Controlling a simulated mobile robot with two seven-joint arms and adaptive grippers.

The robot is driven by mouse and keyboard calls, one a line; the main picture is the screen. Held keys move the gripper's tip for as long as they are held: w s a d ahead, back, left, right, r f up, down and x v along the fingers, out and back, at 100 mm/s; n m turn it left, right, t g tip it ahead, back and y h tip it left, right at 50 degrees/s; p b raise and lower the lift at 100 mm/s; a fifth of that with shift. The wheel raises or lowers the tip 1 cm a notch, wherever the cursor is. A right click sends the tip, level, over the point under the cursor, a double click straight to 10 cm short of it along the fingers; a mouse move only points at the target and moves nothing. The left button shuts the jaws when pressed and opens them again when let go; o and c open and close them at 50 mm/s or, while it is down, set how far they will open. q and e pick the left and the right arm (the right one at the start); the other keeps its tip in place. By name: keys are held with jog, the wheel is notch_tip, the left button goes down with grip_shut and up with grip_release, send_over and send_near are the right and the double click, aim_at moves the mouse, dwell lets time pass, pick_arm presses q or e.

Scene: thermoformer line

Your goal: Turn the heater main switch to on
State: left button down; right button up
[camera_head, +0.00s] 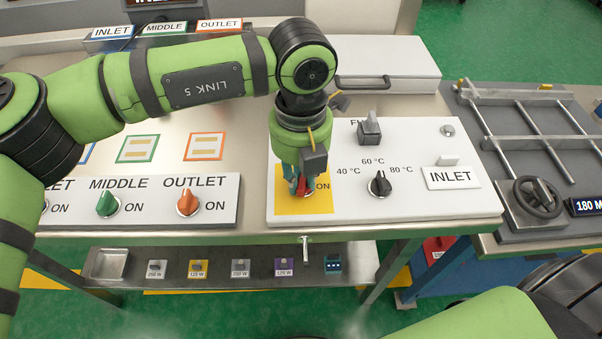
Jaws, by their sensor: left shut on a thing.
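The heater main switch (306,191) is a red knob on a yellow plate (318,207), at the left end of a white control panel (420,208). The word ON is printed to the right of the knob. My left gripper (301,187) points down from above and is shut on the red knob. The fingers and wrist cover most of the knob, so I cannot tell which way it points. My right gripper is out of view; only a green part of my right arm shows at the bottom right.
Beside it are a black temperature knob (380,184), a grey switch (369,129) and an INLET label (452,177). The left panel (150,212) carries a green MIDDLE knob (107,204) and an orange OUTLET knob (188,202). A lower shelf (215,257) holds several small parts.

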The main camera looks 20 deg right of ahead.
pick_arm(q)
jog(key=shift+s+d+r, duration=0.1)
jog(key=shift+s+d, duration=0.05)
jog(key=shift+d, duration=0.1)
jog(key=shift+m+b, duration=0.75)
jog(key=shift+m, duration=0.65)
jog(key=shift+m+b, duration=0.5)
jog(key=shift+b, duration=0.15)
jog(key=shift+d+m+b, duration=0.1)
jog(key=shift+m+b, duration=0.25)
jog(key=shift+m, duration=0.75)
